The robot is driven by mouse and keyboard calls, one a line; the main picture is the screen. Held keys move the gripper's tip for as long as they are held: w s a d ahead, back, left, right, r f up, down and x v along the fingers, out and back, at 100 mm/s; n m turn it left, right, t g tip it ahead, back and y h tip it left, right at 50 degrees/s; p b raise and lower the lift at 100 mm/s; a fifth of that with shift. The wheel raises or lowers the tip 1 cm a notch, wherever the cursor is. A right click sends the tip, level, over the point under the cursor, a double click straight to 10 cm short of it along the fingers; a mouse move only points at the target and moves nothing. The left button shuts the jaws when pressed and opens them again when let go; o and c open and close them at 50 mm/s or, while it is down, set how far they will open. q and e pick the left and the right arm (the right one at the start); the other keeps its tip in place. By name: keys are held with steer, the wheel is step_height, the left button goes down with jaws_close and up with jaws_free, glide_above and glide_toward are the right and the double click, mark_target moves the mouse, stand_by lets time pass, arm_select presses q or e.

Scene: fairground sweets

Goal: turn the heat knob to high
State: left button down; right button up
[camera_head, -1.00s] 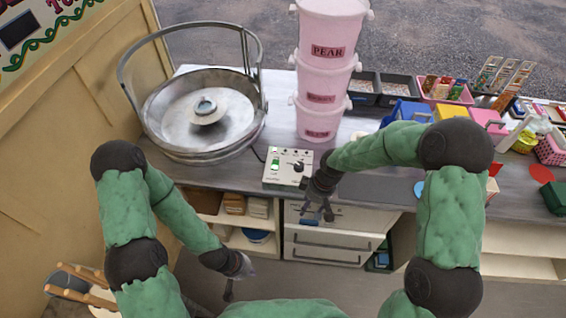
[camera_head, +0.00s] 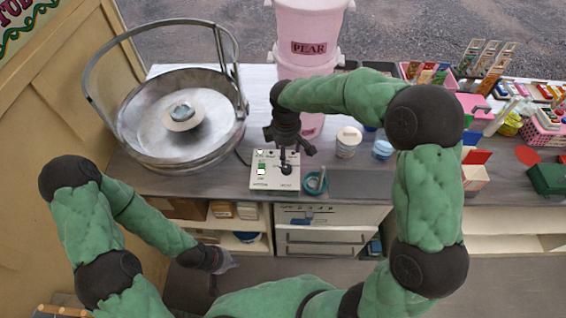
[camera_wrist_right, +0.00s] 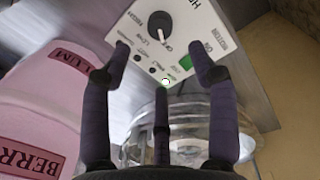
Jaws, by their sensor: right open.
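The white control box (camera_head: 262,183) sits on the counter right of the metal bowl. Its round black heat knob (camera_wrist_right: 159,25) has printed marks around it in the right wrist view; I cannot tell surely which mark it points at. A green switch (camera_wrist_right: 186,62) is on the same face. My right gripper (camera_wrist_right: 161,55) is open, its fingers spread in front of the box face, with the knob beyond the tips and nothing between them. In the head view my right gripper (camera_head: 287,158) is over the box and partly hides the knob. My left gripper (camera_head: 222,263) hangs low before the counter; its opening is unclear.
The big metal bowl (camera_head: 150,140) with its hoop handle stands left of the box. Stacked pink tubs (camera_head: 308,50) stand behind my right gripper. A teal round item (camera_head: 316,182) lies right beside the box; a jar (camera_head: 348,142) stands further right.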

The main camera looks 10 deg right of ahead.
mark_target(286, 168)
step_height(286, 168, down, 10)
steer(key=shift+w+d+r+b, duration=0.1)
steer(key=shift+w+r+b, duration=0.1)
steer(key=shift+b, duration=0.7)
steer(key=c, duration=1.2)
